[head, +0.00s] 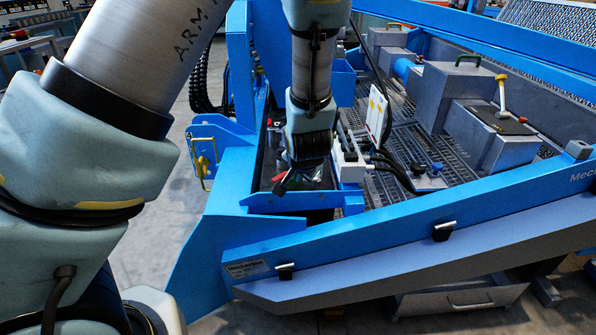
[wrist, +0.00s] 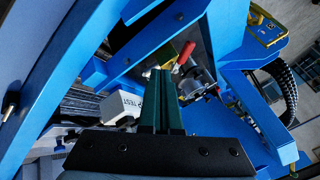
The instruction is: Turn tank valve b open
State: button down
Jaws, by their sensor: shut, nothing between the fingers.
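My gripper (wrist: 161,72) shows in the wrist view with its two green fingers together and nothing between them. A red valve handle (wrist: 184,54) is just beyond and right of the fingertips, beside a metal fitting (wrist: 195,80). I see a gap between fingers and handle in the picture, but cannot tell the depth. In the head view my gripper (head: 281,187) points down into the blue frame's left end, with a bit of red (head: 278,177) beside it. The valve there is mostly hidden by my wrist. I see no label marking tank valve b.
A blue frame wall (head: 270,238) stands close around my gripper. Dark hoses (head: 392,168) run to the right. A lever (head: 502,93) stands on a grey box farther right. Grey floor is open at the left.

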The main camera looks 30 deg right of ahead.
jog(key=w+f+b, duration=0.2)
jog(key=w+f, duration=0.5)
jog(key=w, duration=0.2)
jog(key=shift+d+f, duration=0.3)
jog(key=shift+w+a, duration=0.15)
